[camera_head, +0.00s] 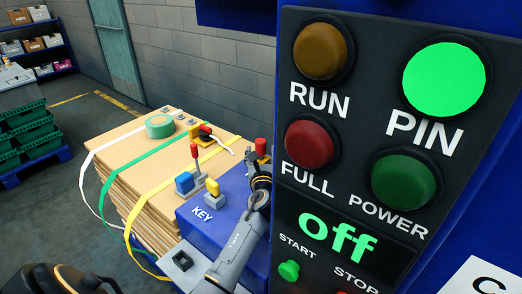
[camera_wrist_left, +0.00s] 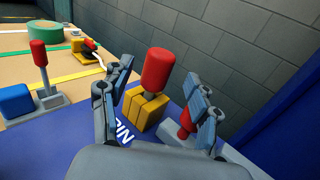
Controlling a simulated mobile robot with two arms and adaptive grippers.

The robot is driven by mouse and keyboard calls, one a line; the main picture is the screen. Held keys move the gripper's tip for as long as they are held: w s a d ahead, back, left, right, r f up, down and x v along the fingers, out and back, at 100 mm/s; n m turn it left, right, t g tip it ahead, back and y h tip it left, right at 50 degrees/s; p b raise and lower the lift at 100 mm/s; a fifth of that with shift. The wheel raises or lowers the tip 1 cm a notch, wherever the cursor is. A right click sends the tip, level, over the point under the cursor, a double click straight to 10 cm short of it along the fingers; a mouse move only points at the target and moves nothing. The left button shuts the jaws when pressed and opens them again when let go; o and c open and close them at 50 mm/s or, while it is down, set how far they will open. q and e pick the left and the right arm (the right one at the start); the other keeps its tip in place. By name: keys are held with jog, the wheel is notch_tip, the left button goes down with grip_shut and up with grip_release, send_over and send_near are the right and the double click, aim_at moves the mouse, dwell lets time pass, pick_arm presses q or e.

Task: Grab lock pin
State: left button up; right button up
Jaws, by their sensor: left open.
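The lock pin has a red cylindrical handle (camera_wrist_left: 158,68) standing upright in a yellow block (camera_wrist_left: 146,108) beside a partly hidden PIN label on a blue surface. In the head view a red top, apparently the pin's handle (camera_head: 260,147), shows above my left gripper (camera_head: 258,163). In the left wrist view the left gripper (camera_wrist_left: 160,74) is open, with one finger on each side of the handle in the picture. I cannot tell whether either finger touches it.
A control panel (camera_head: 385,195) with a lit green PIN lamp fills the right side. A yellow key (camera_head: 213,188) and a red-knobbed lever (camera_head: 195,160) stand left of the gripper. Another red part (camera_wrist_left: 186,118) is partly hidden behind the right finger. Strapped boards (camera_head: 140,160) lie beyond.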

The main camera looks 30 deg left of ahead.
aim_at(261, 147)
pick_arm(q)
jog(key=x, duration=0.4)
jog(key=shift+a+r, duration=0.15)
jog(key=shift+w+a, duration=0.15)
jog(key=shift+w, duration=0.2)
jog(key=shift+s, duration=0.1)
jog(key=shift+c, duration=0.2)
jog(key=c, duration=0.4)
grip_shut()
